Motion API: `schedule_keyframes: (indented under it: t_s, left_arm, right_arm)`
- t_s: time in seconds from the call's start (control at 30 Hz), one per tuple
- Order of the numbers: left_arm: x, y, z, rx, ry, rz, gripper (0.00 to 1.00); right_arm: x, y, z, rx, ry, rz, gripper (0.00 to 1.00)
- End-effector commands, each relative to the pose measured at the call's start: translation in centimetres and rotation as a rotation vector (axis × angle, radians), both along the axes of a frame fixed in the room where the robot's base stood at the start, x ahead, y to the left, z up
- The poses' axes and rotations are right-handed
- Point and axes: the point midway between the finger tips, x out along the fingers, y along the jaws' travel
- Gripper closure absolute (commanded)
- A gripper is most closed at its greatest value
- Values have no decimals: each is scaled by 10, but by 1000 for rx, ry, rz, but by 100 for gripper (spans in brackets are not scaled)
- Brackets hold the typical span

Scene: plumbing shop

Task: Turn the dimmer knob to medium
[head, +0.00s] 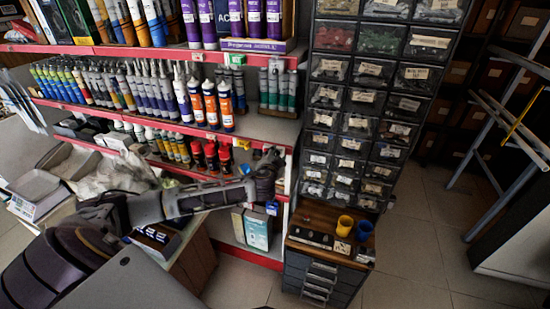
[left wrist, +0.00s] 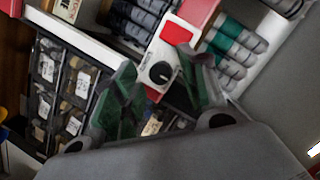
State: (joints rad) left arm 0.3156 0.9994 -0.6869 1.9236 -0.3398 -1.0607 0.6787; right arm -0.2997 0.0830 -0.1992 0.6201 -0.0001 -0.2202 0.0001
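The dimmer shows in the left wrist view as a white plate (left wrist: 181,36) with a round black knob (left wrist: 160,73), with red beside it. My left gripper (left wrist: 157,62) is open, with its green-padded fingers on either side of the knob and gaps visible between them. I cannot tell how far beyond the fingertips the knob is. The knob's pointer is too small to read. In the head view my left gripper (head: 267,172) is at the right end of the lower red-edged shelf, and I cannot make out the dimmer there. My right gripper is not in view.
Shelves of tubes and bottles (head: 210,104) stand behind my left arm. A drawer cabinet (head: 350,120) is right of the gripper, with a yellow cup (head: 345,225) and a blue cup (head: 364,230) below.

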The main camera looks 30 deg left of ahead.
Motion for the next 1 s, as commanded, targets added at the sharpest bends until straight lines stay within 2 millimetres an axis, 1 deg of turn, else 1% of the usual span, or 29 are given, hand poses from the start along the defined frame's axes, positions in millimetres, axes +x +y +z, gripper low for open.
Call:
schedule_keyframes:
  t_s: [0.03,0.3,0.67,1.0]
  left_arm:
    - [0,0,0,0,0,0,66]
    - [0,0,0,0,0,0,100]
    - [0,-1,-1,24,7,0,100]
    - [0,-1,-2,158,40,1,100]
  right_arm:
    - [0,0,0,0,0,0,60]
    - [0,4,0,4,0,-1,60]
    - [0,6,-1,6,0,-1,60]
    - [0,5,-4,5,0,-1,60]
